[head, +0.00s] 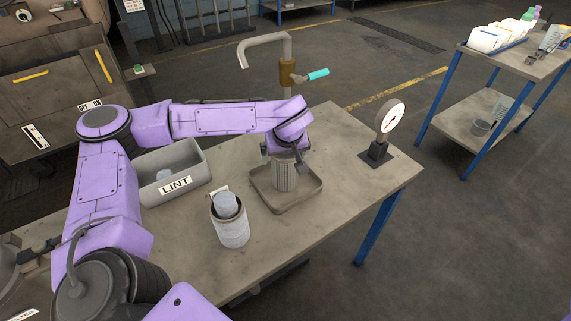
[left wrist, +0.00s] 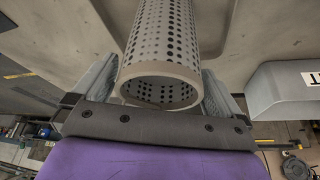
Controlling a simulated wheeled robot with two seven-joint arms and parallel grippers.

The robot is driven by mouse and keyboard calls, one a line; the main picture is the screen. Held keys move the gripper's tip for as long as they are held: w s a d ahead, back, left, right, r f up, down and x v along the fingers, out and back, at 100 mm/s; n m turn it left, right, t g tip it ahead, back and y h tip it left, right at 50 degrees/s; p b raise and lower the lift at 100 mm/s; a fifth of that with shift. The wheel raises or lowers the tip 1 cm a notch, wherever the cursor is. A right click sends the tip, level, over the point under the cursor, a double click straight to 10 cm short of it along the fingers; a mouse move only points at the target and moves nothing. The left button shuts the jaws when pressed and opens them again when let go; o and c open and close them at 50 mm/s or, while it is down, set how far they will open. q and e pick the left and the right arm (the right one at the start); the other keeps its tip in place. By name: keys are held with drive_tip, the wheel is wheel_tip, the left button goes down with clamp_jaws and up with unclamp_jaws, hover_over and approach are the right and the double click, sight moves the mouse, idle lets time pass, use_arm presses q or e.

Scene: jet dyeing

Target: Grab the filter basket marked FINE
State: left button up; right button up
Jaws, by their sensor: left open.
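A grey perforated filter basket (head: 284,178) stands in a shallow tray (head: 309,196) on the bench. In the left wrist view the basket (left wrist: 166,52) is a metal cylinder full of round holes, with a plain rim around its open end. My left gripper (head: 288,158) is at the top of this basket. Its open fingers (left wrist: 158,92) lie one on each side of the rim; I cannot tell whether they touch it. No FINE mark is readable on the basket. A second pale cylinder (head: 232,232) stands nearer, with a light-blue piece in its top and a small tag behind.
A grey bin marked LINT (head: 191,188) stands left of the tray. A bent pipe with a cyan-handled valve (head: 317,74) rises behind it. A round gauge (head: 391,115) stands at the bench's right end. Bare bench top lies right of the tray.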

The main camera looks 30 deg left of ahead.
use_arm(q)
drive_tip(key=shift+r, duration=0.1)
drive_tip(key=c, duration=1.2)
